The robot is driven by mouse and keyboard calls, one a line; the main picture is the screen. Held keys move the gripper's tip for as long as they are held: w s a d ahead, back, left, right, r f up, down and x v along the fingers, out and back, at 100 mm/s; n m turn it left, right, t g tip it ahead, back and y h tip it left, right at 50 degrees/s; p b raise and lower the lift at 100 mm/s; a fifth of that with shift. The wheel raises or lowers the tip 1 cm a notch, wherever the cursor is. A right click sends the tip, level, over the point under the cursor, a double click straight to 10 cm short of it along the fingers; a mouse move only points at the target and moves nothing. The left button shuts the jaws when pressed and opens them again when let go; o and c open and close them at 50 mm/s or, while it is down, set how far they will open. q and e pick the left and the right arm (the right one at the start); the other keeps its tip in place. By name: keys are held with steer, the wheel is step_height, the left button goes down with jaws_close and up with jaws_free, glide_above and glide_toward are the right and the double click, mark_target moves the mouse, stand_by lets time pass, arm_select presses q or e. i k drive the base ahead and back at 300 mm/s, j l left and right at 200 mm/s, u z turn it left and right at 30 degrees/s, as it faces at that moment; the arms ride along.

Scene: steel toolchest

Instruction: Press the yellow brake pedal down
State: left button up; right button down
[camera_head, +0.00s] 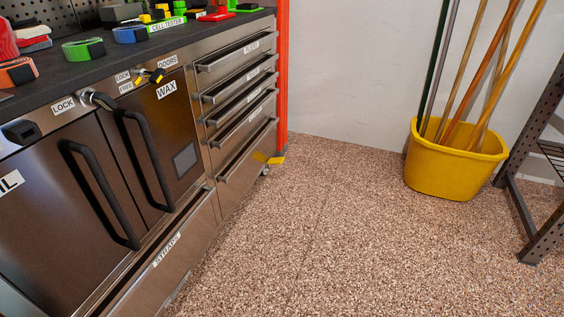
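The yellow brake pedal (276,160) is a small yellow piece low at the far right end of the steel toolchest (204,233). It sits just above the floor, near a caster (265,171). A second yellow patch shows just left of it on the chest's lower edge. The pedal is too small in view to tell whether it is up or down. Neither of my grippers is in view.
A yellow bucket (439,176) with several long handles stands by the wall at right. A dark metal rack (527,170) is at the right edge. Black door handles (101,193) stick out from the chest front. The speckled floor (330,240) between is clear.

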mark_target(277, 161)
steer(key=i+l, duration=0.15)
steer(key=i, duration=0.35)
steer(key=i+l, duration=0.15)
steer(key=i, duration=0.3)
steer(key=i+l, duration=0.15)
steer(key=i, duration=0.35)
